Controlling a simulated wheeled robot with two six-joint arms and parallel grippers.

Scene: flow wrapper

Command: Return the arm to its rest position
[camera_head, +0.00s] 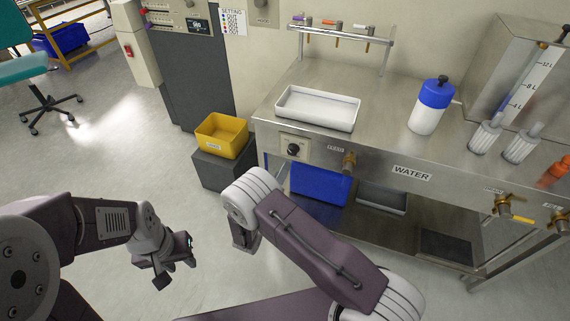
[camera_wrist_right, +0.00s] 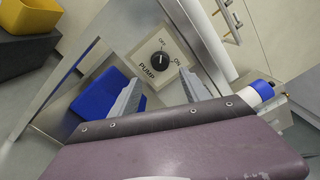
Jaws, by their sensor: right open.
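My left arm comes in from the left, and its dark gripper (camera_head: 174,275) hangs empty over bare floor with its fingers apart. My right arm (camera_head: 310,245) is bent in front of the bench's left end in the head view, where its fingers cannot be made out. In the right wrist view my right gripper (camera_wrist_right: 162,85) is open and empty. Its two grey fingers stand apart, and the black pump knob (camera_wrist_right: 159,61) on its labelled plate shows beyond them. The knob (camera_head: 293,149) also shows on the bench front in the head view.
The steel bench (camera_head: 395,131) carries a white tray (camera_head: 318,108), a blue-topped bottle (camera_head: 431,106) and clear cartridges (camera_head: 485,137). A yellow bin (camera_head: 222,136) sits on a dark box (camera_head: 217,172) left of the bench. A blue bin (camera_head: 320,184) is under the bench.

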